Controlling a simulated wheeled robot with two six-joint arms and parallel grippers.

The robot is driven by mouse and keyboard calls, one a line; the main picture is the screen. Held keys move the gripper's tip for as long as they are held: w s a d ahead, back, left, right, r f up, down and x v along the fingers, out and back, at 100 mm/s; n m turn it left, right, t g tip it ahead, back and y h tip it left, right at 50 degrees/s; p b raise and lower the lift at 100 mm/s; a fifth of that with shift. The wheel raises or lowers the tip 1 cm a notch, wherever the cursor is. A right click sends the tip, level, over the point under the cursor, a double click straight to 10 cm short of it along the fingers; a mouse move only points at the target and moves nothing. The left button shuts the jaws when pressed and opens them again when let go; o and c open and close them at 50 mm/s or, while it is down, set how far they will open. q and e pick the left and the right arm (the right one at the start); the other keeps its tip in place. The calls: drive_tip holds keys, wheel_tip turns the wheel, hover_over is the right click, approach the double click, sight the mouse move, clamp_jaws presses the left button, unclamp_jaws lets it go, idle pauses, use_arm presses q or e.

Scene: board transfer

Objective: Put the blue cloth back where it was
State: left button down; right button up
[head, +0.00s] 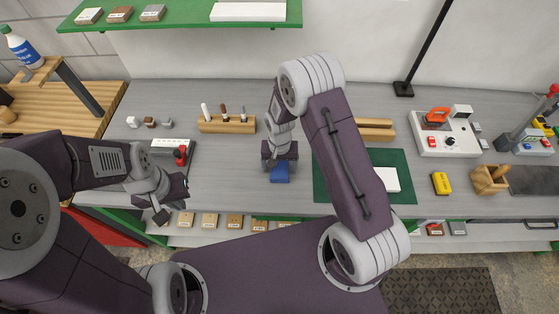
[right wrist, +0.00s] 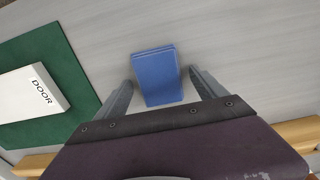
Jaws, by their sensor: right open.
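The blue cloth (head: 280,173) lies folded flat on the grey workbench (head: 240,159), left of the green mat. It also shows in the right wrist view (right wrist: 157,77), with its near part between the two fingers. My right gripper (head: 280,160) is open just above the cloth, one finger on each side. In the right wrist view the right gripper (right wrist: 163,88) has gaps between its fingers and the cloth. My left gripper (head: 170,205) is by the bench's front edge at the left, away from the cloth; its jaws are too small to judge.
A green mat (head: 407,166) with a white box marked DOOR (right wrist: 33,91) lies right of the cloth. A wooden holder (head: 227,124) with markers stands behind left. A yellow item (head: 440,183) and a white switch panel (head: 444,139) are further right. Bare bench lies left of the cloth.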

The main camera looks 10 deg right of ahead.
sight(279, 169)
wheel_tip(279, 169, up, 11)
drive_tip(key=b, duration=0.2)
drive_tip(key=s+d+n+t+b, duration=0.1)
drive_tip(key=s+d+n+b, duration=0.2)
drive_tip(key=s, duration=1)
drive_tip(key=d, duration=0.2)
drive_tip(key=shift+d, duration=0.4)
